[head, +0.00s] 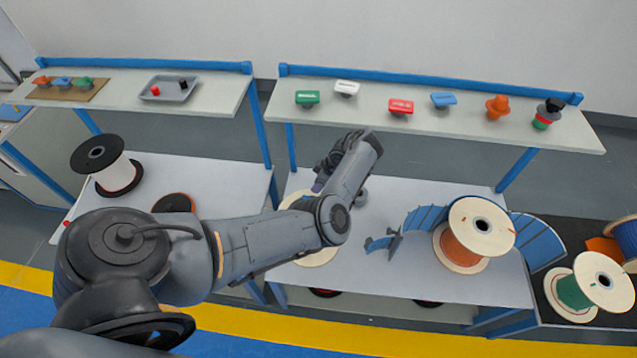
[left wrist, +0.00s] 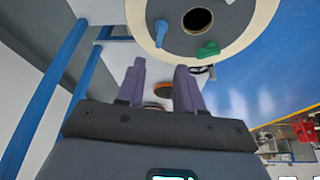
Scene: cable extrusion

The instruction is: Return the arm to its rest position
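My left arm (head: 255,245) reaches in from the left over the middle table. Its gripper (head: 325,175) is at the far end, partly hidden by my own wrist, above the table near a cream spool. In the left wrist view the two purple fingers of the gripper (left wrist: 161,75) stand apart with nothing held between them. The cream spool (left wrist: 145,35) fills the top of that view, beyond the fingertips, with a blue piece (left wrist: 161,33) and a green piece (left wrist: 208,49) at its grey middle. My right gripper does not show.
An orange-wound spool (head: 463,250) stands at the table's right beside a blue curved rack (head: 425,218). A white-wound spool (head: 115,175) is at left. Shelves behind hold coloured connectors (head: 401,107) and a grey tray (head: 168,90). A green-wound spool (head: 577,290) is at far right.

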